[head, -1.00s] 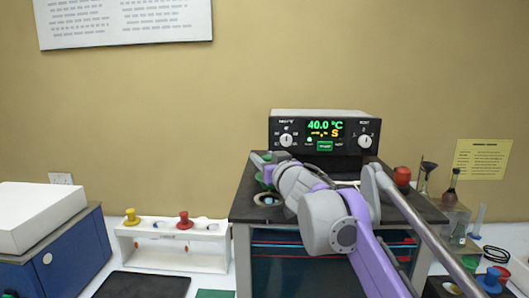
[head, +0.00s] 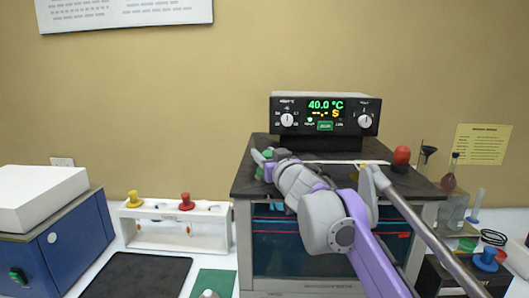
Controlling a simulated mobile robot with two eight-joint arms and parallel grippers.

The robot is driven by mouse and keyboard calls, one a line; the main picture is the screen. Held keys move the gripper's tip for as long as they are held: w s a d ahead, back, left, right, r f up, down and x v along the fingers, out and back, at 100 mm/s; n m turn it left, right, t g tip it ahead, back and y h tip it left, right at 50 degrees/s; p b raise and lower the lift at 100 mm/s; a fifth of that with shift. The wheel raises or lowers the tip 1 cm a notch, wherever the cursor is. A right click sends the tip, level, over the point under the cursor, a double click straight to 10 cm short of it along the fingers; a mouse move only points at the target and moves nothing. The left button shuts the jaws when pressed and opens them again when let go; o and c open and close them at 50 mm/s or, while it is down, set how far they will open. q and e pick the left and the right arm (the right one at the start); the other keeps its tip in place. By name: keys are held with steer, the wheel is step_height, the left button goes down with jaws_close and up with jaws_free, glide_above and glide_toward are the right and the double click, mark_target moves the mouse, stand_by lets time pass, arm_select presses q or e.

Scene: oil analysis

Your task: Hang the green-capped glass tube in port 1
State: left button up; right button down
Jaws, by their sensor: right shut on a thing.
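My right gripper (head: 264,160) is at the left side of the dark top of the water bath (head: 250,186), its arm reaching in from the lower right. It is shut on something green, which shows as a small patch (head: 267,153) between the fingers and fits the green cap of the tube. The glass of the tube is hidden by the gripper and the bath top, so I cannot tell whether it hangs in a port. No port opening shows clearly at the gripper. My left gripper is not in view.
A red cap (head: 401,155) stands at the right of the bath top. The control unit (head: 326,114) reads 40.0 °C behind. A white rack (head: 148,238) with yellow and red caps stands left, beside a blue box (head: 70,245). Flasks and coloured rings crowd the right.

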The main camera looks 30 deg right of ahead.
steer(key=shift+w+d+f, duration=0.15)
steer(key=shift+f, duration=0.05)
stand_by(0.6)
steer(key=shift+w+d+f, duration=0.1)
steer(key=shift+f, duration=0.05)
steer(key=shift+c, duration=1.8)
jaws_free()
steer(key=shift+b, duration=0.3)
